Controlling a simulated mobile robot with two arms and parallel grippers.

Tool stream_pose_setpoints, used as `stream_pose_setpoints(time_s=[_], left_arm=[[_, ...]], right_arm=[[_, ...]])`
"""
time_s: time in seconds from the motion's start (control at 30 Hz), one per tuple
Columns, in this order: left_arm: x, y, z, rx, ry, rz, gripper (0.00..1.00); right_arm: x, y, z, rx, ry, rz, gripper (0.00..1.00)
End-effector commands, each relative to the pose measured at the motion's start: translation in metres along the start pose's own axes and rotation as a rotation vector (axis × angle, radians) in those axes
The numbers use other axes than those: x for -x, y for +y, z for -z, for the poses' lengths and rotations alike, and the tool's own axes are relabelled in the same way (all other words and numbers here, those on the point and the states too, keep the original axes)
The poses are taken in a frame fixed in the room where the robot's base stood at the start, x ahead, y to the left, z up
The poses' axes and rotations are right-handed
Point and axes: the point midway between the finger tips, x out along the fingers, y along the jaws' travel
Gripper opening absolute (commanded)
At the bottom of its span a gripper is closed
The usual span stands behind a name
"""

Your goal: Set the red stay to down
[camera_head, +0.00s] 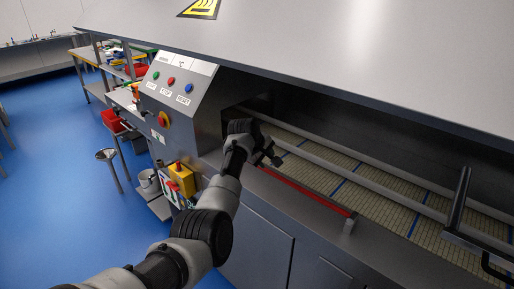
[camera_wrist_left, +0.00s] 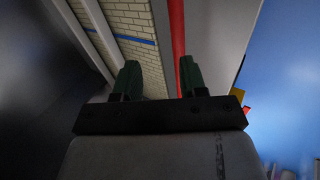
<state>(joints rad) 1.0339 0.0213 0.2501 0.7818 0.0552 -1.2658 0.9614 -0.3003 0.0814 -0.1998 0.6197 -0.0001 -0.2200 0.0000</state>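The red stay (camera_head: 305,190) is a thin red bar lying along the front ledge of the machine's opening, with its right end at a small grey block (camera_head: 348,226). It also shows in the left wrist view (camera_wrist_left: 177,30), running away from the fingers. My left gripper (camera_head: 271,160) is at the stay's left end. My right gripper does not show.
A large grey hood (camera_head: 330,60) hangs over the opening, above a tan slatted conveyor (camera_head: 375,205) with blue stripes and grey rails. A control panel (camera_head: 176,85) with coloured buttons stands left of my left gripper. A dark handle (camera_head: 459,198) is at the right. Blue floor is open at left.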

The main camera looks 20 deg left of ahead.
Motion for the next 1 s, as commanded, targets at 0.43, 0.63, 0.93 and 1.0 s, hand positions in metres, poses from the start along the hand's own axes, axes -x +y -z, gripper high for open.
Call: stream_pose_setpoints(time_s=[0.43, 0.63, 0.93, 1.0], left_arm=[[0.056, -0.002, 0.001, 0.001, 0.001, 0.001, 0.42], [0.063, -0.002, 0.0, 0.002, -0.001, 0.003, 0.42], [0.063, -0.002, 0.0, 0.002, -0.001, 0.004, 0.42], [0.063, -0.002, 0.0, 0.002, -0.001, 0.004, 0.42]], right_arm=[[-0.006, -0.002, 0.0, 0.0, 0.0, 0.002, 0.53], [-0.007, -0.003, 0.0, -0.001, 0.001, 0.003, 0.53], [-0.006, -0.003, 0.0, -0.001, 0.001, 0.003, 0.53], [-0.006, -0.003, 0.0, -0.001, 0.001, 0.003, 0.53]])
